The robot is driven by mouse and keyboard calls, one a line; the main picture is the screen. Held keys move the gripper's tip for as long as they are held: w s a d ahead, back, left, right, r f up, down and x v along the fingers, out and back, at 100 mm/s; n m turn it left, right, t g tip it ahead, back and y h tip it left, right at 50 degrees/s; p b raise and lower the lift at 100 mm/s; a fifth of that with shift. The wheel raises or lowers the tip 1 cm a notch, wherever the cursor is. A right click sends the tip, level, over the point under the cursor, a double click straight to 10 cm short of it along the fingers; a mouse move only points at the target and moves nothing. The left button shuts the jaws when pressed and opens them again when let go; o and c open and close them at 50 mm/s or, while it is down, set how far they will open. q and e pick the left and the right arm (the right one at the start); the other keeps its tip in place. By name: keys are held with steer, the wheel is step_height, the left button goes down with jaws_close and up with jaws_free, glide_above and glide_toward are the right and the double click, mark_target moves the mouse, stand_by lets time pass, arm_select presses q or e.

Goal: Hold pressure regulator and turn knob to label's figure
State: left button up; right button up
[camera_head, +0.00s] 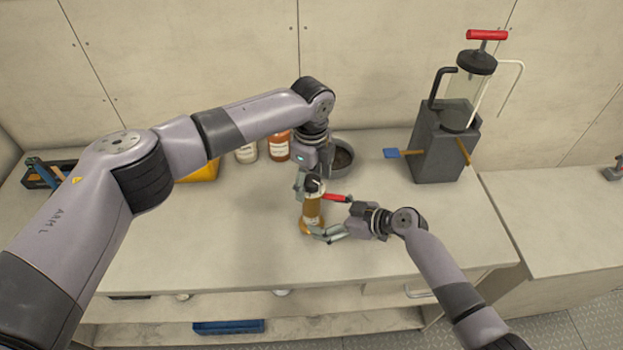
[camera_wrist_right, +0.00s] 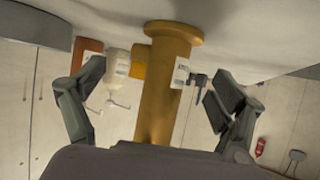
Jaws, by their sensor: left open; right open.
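The pressure regulator appears as an upright brass-coloured cylinder (camera_head: 312,210) on the bench, with a dark top that looks like its knob (camera_head: 314,185). In the right wrist view its brass body (camera_wrist_right: 163,85) appears upside down, its flange against the bench. A small white label (camera_wrist_right: 181,73) shows beside the body; its writing is too small to read. My left gripper (camera_head: 308,188) is open at the regulator's top and partly hides the knob. My right gripper (camera_head: 322,232) is open low at the body; in its wrist view the fingers stand on both sides, apart from it.
A red object (camera_head: 336,197) lies right beside the regulator. Bottles (camera_head: 279,147), a dark round bowl (camera_head: 342,155) and a yellow item (camera_head: 203,172) stand behind. A grey block with a clear pump (camera_head: 443,145) is at back right. The bench's front left is clear.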

mark_target(318, 215)
steer(key=shift+x, duration=2.05)
arm_select(q)
steer(key=shift+s, duration=0.1)
arm_select(e)
steer(key=shift+s+d, duration=0.1)
steer(key=shift+s, duration=0.05)
steer(key=c, duration=1.7)
steer(key=o, duration=1.1)
steer(key=shift+f, duration=0.15)
steer(key=shift+d, duration=0.1)
steer(key=shift+s+d+r, duration=0.25)
steer(key=shift+d+r, duration=0.15)
steer(key=shift+r, duration=0.15)
steer(key=shift+w+a+f, duration=0.15)
steer(key=shift+a+f, duration=0.05)
steer(key=shift+a, duration=0.05)
